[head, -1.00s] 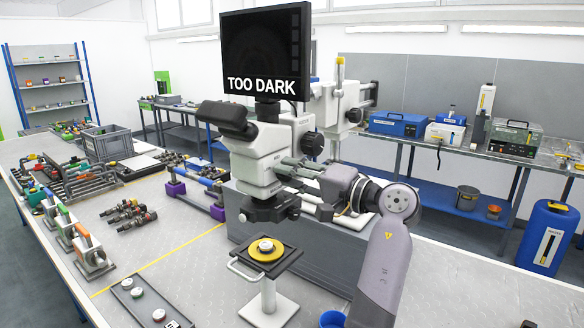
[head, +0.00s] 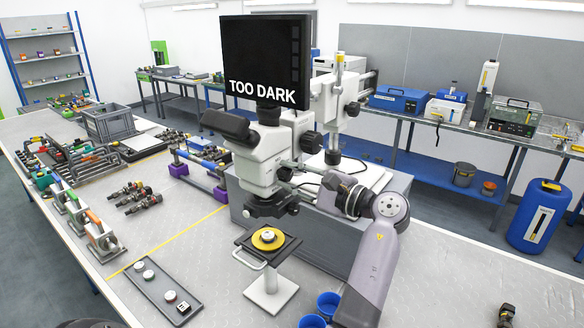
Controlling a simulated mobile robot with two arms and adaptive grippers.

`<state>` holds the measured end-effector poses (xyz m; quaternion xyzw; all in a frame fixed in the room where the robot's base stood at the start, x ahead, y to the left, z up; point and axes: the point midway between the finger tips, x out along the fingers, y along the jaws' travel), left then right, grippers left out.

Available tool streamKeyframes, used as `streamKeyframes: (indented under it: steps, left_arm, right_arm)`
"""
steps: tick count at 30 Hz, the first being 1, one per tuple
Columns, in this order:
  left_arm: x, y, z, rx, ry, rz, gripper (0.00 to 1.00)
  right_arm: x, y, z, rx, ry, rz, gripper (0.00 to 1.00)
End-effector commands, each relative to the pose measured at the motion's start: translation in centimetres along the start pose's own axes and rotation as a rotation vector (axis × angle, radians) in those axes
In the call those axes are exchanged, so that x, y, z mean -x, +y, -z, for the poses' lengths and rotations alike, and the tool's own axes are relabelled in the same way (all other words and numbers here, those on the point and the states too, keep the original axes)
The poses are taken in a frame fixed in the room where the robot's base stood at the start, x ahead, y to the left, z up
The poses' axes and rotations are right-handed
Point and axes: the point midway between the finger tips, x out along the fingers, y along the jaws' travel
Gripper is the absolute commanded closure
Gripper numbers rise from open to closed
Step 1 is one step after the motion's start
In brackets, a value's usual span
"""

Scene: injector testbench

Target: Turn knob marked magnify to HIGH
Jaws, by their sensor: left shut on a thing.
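A white stereo microscope (head: 262,160) stands over a small stage with a yellow ring (head: 267,239). A black knob (head: 311,143) sticks out from the right side of its body; I cannot read any marking on it. The black monitor (head: 262,62) above reads "TOO DARK". My right gripper is not clearly in view.
A grey tray (head: 183,315) with several small round pieces lies front left. Blue cups (head: 328,301) stand beside my forearm. Hand clamps (head: 101,238) and pipe fittings (head: 133,198) lie further left. The bench front right is mostly clear.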

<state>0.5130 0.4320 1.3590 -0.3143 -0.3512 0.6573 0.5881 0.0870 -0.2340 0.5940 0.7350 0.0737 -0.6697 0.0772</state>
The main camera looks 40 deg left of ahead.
Motion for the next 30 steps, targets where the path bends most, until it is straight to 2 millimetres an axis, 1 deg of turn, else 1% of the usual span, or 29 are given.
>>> streamKeyframes:
  steps: [1,10,26,27,30]
  left_arm:
    - [0.07,-0.25,-0.05,-0.026,0.003,0.004,1.00]
    - [0.07,-0.11,0.03,-0.128,0.003,0.003,1.00]
    - [0.06,0.00,0.07,-0.148,0.002,0.002,1.00]
    - [0.06,0.01,0.07,-0.148,0.002,0.002,0.72]
    - [0.05,0.02,0.06,-0.147,0.001,0.001,0.65]
  right_arm:
    - [0.42,0.00,0.03,0.000,0.000,0.000,1.00]
    - [0.92,0.01,0.07,0.000,0.000,0.000,1.00]
    - [0.96,0.08,0.05,0.001,-0.001,-0.001,1.00]
    - [0.96,0.10,0.04,0.001,-0.001,-0.001,1.00]
    - [0.96,0.14,0.03,0.002,-0.001,-0.001,1.00]
